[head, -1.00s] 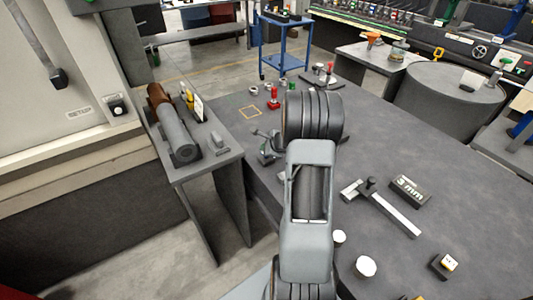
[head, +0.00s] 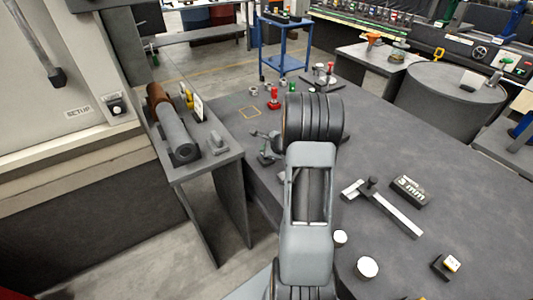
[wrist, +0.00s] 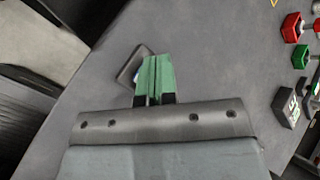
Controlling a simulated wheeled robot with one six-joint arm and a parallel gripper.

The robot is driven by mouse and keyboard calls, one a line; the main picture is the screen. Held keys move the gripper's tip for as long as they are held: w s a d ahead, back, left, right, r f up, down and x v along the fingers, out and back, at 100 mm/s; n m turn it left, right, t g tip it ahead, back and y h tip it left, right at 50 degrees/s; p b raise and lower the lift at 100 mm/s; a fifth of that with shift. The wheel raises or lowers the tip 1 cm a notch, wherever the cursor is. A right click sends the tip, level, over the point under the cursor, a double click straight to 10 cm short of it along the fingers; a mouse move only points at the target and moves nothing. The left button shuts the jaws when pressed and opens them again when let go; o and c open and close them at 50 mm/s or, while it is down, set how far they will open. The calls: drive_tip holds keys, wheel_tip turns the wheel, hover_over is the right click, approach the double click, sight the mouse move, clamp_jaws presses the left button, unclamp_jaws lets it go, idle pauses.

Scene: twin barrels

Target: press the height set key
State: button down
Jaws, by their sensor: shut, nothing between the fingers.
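My gripper (wrist: 155,80) has green fingertips pressed together, with nothing between them. In the wrist view the tips are over a small dark grey block (wrist: 128,68), possibly the height set key. The fingers cover its right part, and I cannot tell whether they touch it. My arm hides part of that area. No lettering on the block is readable.
In the wrist view a red block (wrist: 291,27), a green block (wrist: 295,58) and a dark labelled block (wrist: 286,106) stand at the right. In the head view a black "3 mm" block (head: 410,190) and a T-shaped tool (head: 390,210) lie right of my arm.

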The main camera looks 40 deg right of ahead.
drive_tip(key=shift+r, duration=0.2)
drive_tip(key=shift+r+p, duration=0.65)
drive_tip(key=shift+r, duration=0.1)
drive_tip(key=shift+r+p, duration=1.9)
drive_tip(key=shift+r, duration=0.6)
